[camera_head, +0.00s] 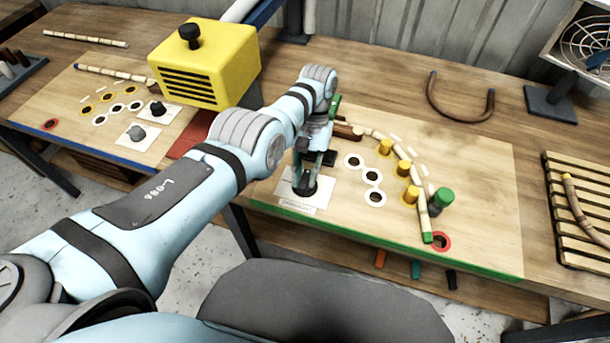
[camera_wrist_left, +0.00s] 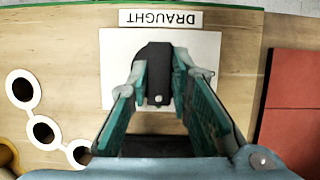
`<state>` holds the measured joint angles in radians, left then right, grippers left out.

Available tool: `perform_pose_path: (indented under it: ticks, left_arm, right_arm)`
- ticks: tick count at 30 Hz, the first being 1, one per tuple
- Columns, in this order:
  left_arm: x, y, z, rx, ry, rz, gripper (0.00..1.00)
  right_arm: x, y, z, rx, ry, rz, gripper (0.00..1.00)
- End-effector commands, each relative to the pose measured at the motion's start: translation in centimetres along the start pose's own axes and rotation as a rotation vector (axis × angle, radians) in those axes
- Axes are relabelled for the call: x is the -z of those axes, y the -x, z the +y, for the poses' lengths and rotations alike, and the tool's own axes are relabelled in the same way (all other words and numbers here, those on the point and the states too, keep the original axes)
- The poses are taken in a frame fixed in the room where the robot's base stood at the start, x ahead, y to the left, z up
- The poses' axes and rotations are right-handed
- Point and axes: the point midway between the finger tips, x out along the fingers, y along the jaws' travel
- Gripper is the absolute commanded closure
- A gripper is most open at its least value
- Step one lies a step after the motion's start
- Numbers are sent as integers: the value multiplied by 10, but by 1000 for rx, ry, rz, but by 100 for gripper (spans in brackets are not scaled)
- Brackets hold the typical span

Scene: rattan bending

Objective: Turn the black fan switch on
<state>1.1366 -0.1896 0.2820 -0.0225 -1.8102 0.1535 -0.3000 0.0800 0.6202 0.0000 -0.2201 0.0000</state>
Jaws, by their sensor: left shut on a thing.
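My left gripper (camera_head: 306,172) reaches down to the front left part of the wooden board, with its green fingers around a black switch knob (camera_head: 304,188). In the left wrist view the fingers (camera_wrist_left: 160,78) are shut on the knob (camera_wrist_left: 157,60) from both sides. The knob stands on a white plate (camera_wrist_left: 200,42) above a label reading DRAUGHT (camera_wrist_left: 160,18). My fingers hide part of the knob's sides. A caged fan (camera_head: 588,38) stands at the top right, cut by the frame edge. My right gripper is not in view.
Yellow pegs (camera_head: 410,195), a green peg (camera_head: 443,197) and a bent rattan rod (camera_head: 422,215) stand on the board right of my gripper. A yellow box (camera_head: 205,65) with a black knob is at upper left. A slatted rack (camera_head: 560,235) lies at right.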

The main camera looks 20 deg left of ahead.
Motion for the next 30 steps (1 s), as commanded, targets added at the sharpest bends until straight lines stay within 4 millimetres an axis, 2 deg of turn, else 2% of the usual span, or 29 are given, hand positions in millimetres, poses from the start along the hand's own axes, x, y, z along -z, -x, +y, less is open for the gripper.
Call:
perform_pose_path:
  ticks: [1, 18, 19, 21, 22, 30]
  left_arm:
    - [-2, -7, 2, 2, -16, -15, 100]
    - [-3, -6, 4, 13, -49, -17, 100]
    - [-3, -6, 4, 13, -49, -17, 76]
    - [-3, -6, 3, 13, -49, -16, 65]
    - [-3, -6, 3, 13, -48, -16, 62]
    - [-2, -4, 2, 15, -45, -10, 62]
  right_arm:
    - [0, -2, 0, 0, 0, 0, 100]
    - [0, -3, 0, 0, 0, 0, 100]
    - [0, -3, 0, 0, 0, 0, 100]
    - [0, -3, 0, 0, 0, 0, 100]
    - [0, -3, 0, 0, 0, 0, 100]
    - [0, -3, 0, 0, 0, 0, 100]
